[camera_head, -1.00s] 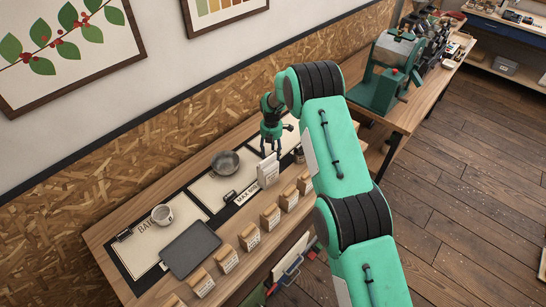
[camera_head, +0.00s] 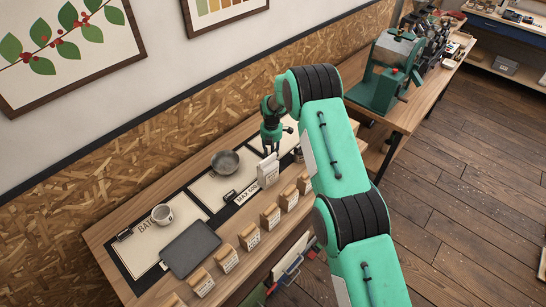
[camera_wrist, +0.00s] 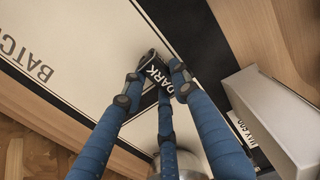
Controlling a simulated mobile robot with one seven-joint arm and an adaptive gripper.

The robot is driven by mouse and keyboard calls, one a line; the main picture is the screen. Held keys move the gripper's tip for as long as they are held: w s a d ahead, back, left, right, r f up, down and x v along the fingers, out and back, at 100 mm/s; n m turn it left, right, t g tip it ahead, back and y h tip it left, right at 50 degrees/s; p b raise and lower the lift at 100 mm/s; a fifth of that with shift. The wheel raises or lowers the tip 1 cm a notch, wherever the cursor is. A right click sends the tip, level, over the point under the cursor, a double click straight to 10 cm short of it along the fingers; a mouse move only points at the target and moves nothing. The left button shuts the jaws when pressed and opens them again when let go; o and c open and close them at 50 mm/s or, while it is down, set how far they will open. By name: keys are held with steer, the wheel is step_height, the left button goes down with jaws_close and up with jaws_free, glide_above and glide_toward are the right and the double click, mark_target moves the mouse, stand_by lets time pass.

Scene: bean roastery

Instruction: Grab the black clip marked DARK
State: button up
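The black clip marked DARK (camera_wrist: 157,74) is in the wrist view, at the edge of the pale board lettered BATCH (camera_wrist: 85,48). White letters on it face the camera. My gripper (camera_wrist: 155,80) has blue fingers reaching around the clip, one on its left, one on its right and one below it in the picture. The fingers stand apart with the clip between them; I cannot tell whether they touch it. In the head view my gripper (camera_head: 271,148) points down over the far part of the bench, and the clip there is hidden.
A white card stand (camera_head: 267,172) is close beside my gripper; it shows large at right in the wrist view (camera_wrist: 270,120).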

steer(key=shift+r, duration=0.1)
stand_by(0.3)
step_height(320, 180, up, 10)
stand_by(0.7)
